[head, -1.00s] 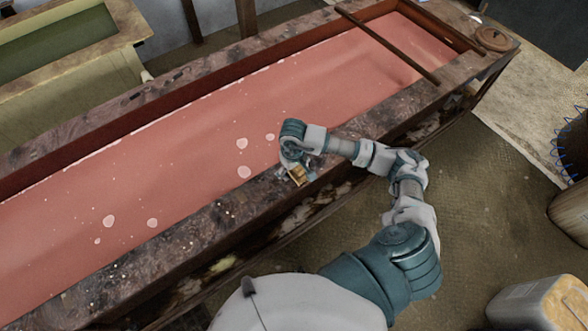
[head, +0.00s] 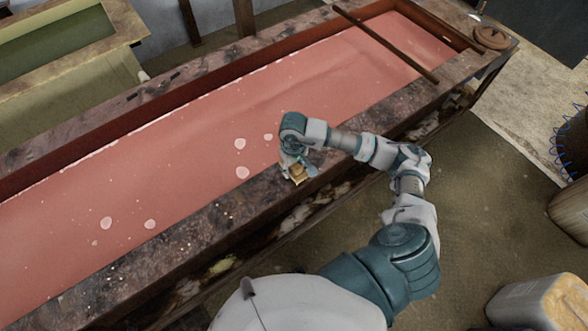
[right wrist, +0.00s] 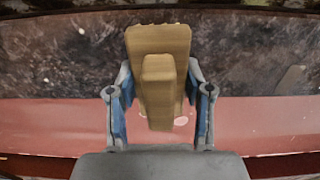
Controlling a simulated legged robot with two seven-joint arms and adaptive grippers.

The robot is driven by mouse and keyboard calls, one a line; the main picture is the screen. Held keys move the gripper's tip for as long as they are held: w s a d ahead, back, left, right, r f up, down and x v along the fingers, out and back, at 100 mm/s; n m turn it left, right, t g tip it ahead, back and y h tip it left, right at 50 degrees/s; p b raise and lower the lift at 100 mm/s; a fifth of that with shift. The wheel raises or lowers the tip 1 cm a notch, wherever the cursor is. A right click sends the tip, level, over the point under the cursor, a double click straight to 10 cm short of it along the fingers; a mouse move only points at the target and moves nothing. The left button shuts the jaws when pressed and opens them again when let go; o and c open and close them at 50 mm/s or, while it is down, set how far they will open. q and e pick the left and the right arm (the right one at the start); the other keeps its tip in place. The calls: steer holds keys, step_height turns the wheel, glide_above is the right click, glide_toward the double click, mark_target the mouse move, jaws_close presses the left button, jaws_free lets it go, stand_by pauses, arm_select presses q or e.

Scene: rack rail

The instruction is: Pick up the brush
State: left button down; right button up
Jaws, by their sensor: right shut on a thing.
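The brush (right wrist: 160,45) shows in the right wrist view as a tan wooden block with a raised grip. My right gripper (right wrist: 160,100) has its two fingers on either side of it and is shut on it. In the head view the brush (head: 298,174) is a small tan piece under my right gripper (head: 297,165), at the near rim of the long trough (head: 190,230). The underside of the brush is hidden, and I cannot tell whether it still touches the rim. My left gripper is not in view.
The trough holds reddish liquid (head: 200,130) with pale spots. A wooden bar (head: 385,42) lies across its far end, near a round brown lid (head: 491,37). A pale container (head: 540,303) stands on the floor at lower right. A second vat (head: 60,45) is at upper left.

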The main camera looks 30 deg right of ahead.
steer(key=shift+r, duration=0.75)
steer(key=s+a+r+p, duration=0.1)
steer(key=s+p, duration=0.2)
steer(key=s, duration=1.3)
steer(key=shift+r, duration=0.35)
steer(key=shift+f, duration=0.1)
